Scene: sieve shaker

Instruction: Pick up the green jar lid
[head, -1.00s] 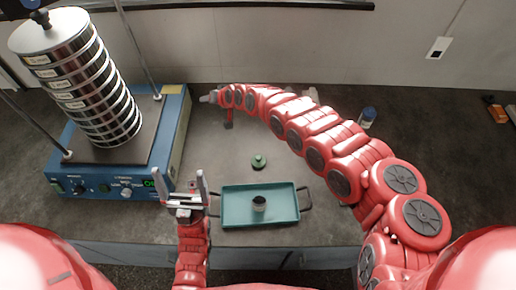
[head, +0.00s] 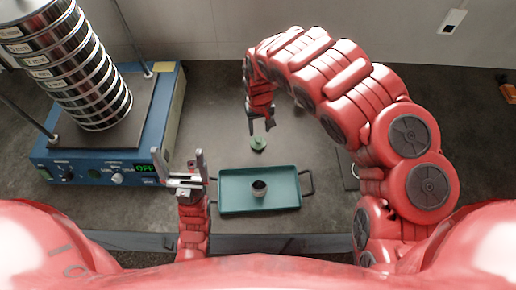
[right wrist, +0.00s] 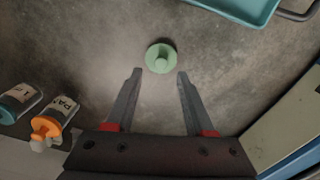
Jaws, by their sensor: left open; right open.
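The green jar lid (head: 259,143) is a small round disc with a knob, lying on the dark bench just behind the tray. In the right wrist view the lid (right wrist: 160,58) sits centred just beyond my open fingertips, not between them. My right gripper (head: 259,124) points down above and slightly behind the lid, open and empty; its fingers (right wrist: 157,74) show clearly apart in the wrist view. My left gripper (head: 181,158) is open, pointing up, left of the tray, with nothing seen between its fingers.
A teal tray (head: 231,205) with dark handles holds a small dark-topped jar (head: 259,188). The blue sieve shaker (head: 108,178) with a tall sieve stack (head: 92,83) stands at left. Two bottles (right wrist: 52,121) lie at left in the wrist view. Bench around the lid is clear.

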